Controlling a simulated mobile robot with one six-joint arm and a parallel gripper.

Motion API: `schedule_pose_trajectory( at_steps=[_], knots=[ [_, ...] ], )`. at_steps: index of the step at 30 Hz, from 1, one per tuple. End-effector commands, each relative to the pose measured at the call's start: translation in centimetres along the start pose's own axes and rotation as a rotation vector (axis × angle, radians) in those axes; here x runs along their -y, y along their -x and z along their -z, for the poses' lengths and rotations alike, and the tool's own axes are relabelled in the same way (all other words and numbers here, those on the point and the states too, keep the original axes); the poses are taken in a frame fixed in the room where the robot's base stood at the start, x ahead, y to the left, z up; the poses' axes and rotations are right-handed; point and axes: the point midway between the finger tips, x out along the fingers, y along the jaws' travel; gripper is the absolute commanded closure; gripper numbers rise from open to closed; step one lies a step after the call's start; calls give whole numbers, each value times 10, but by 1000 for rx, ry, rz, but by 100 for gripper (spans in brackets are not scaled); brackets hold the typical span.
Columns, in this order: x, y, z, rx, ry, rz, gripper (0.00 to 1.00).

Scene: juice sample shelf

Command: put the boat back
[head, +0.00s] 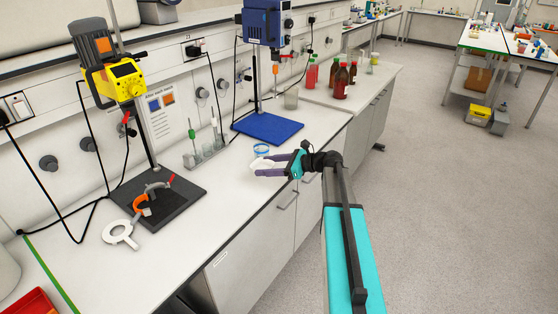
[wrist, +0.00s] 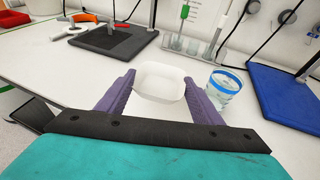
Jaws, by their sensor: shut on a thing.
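The boat is a small white, shallow weighing dish (wrist: 160,81). It also shows as a pale shape at my fingertips in the head view (head: 262,163). My gripper (wrist: 158,95) has its two purple fingers on either side of the boat and is shut on it. In the head view my gripper (head: 268,168) is over the front part of the white bench, near its edge. The boat looks level and empty. I cannot tell whether its base touches the bench top.
A clear beaker with a blue band (wrist: 224,84) stands close to the right of my fingers. A test tube rack (head: 206,150) and a blue stand base (head: 267,128) are behind. A black stand base (head: 180,205) is at left. Bare bench (head: 215,205) lies between.

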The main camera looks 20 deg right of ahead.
Motion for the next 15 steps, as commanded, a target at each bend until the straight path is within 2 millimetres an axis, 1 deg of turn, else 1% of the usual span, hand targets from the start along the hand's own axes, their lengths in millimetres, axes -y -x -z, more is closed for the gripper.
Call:
schedule_pose_trajectory(
  at_steps=[1, 15],
  knots=[
    [-17, -6, 4, 0, 3, -8, 62],
    [-123, -38, 17, 0, 21, -67, 62]
  ],
)
